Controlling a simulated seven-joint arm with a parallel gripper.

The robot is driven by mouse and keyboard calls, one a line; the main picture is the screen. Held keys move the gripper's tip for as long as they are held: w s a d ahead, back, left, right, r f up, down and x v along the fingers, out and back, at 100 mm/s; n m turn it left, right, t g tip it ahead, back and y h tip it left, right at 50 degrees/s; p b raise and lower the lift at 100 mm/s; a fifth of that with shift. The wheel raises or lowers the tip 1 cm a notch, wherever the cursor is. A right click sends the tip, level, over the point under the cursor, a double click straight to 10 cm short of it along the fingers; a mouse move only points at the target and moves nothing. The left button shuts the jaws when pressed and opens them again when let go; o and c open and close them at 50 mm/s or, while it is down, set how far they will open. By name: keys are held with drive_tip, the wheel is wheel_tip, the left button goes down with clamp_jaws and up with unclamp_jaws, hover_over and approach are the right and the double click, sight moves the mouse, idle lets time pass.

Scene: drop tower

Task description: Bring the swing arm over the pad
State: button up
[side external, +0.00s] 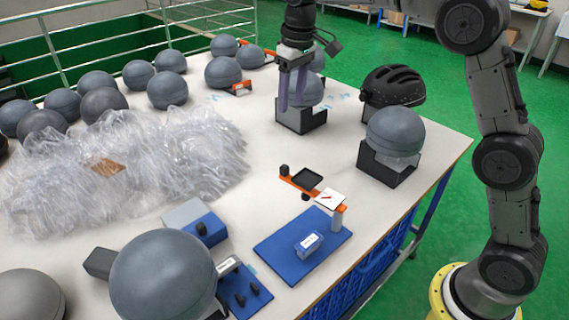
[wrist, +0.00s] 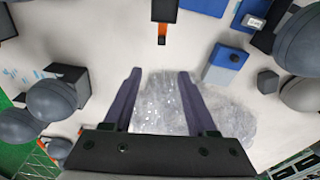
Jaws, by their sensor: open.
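The swing arm (side external: 290,183) is a short orange bar with a black knob at its left end and a black square plate beside it. A white square card with a red mark and a pale upright post are at its right end. The blue pad (side external: 270,250) lies in front of it, with a small labelled box on it. The black plate appears off to the pad's back side. My gripper (side external: 291,105) is open and empty, pointing down behind and left of the swing arm. In the wrist view my gripper (wrist: 160,73) also shows open, with the orange bar (wrist: 162,30) beyond its fingertips.
Grey domes on black stands (side external: 394,135) and a black helmet (side external: 392,86) stand behind and right. Crumpled clear plastic (side external: 120,165) and several grey domes fill the left. A blue-grey block (side external: 194,222) and a large dome (side external: 163,278) are front left. Tabletop between gripper and swing arm is clear.

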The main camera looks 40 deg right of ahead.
drive_tip(key=g, duration=0.1)
hover_over(284, 166)
wheel_tip(284, 166, down, 6)
wheel_tip(284, 166, down, 14)
drive_tip(key=shift+f, duration=0.1)
drive_tip(key=shift+c, duration=0.3)
clamp_jaws()
idle(1.3)
